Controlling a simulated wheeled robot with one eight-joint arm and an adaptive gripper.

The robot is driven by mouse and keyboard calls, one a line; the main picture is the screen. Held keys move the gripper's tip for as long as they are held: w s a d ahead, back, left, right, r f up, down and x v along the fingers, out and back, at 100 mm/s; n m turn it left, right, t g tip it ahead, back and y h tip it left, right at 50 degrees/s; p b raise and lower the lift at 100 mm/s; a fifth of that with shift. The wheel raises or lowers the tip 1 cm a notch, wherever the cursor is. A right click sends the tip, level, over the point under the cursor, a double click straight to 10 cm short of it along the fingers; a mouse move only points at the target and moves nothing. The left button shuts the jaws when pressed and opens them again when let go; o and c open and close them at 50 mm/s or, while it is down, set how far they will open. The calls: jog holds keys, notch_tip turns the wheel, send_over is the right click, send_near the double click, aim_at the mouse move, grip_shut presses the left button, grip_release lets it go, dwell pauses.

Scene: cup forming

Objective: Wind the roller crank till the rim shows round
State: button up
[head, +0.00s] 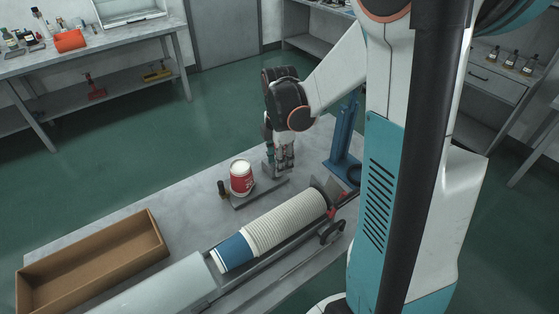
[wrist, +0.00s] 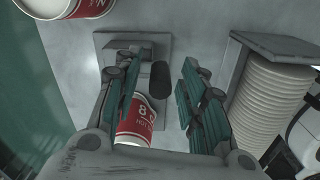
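My gripper (head: 281,163) points down over the right part of a small grey fixture on the bench. In the wrist view its two teal-padded fingers (wrist: 158,98) are apart. A dark rounded knob (wrist: 160,80), which looks like the crank handle, shows between them with gaps on both sides. A red-and-white cup (wrist: 140,124) shows partly behind the left finger. The fixture's grey plate (wrist: 165,45) lies beyond the fingertips. A red cup with a white top (head: 241,180) stands left of my gripper in the head view. Its rim shape is too small to judge.
A long stack of pale cups (head: 285,222) lies in a trough in front, with a blue cup (head: 234,252) at its left end. A brown open box (head: 95,262) sits at the bench's left. A blue upright post (head: 345,140) stands right of my gripper.

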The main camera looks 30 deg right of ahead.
grip_shut()
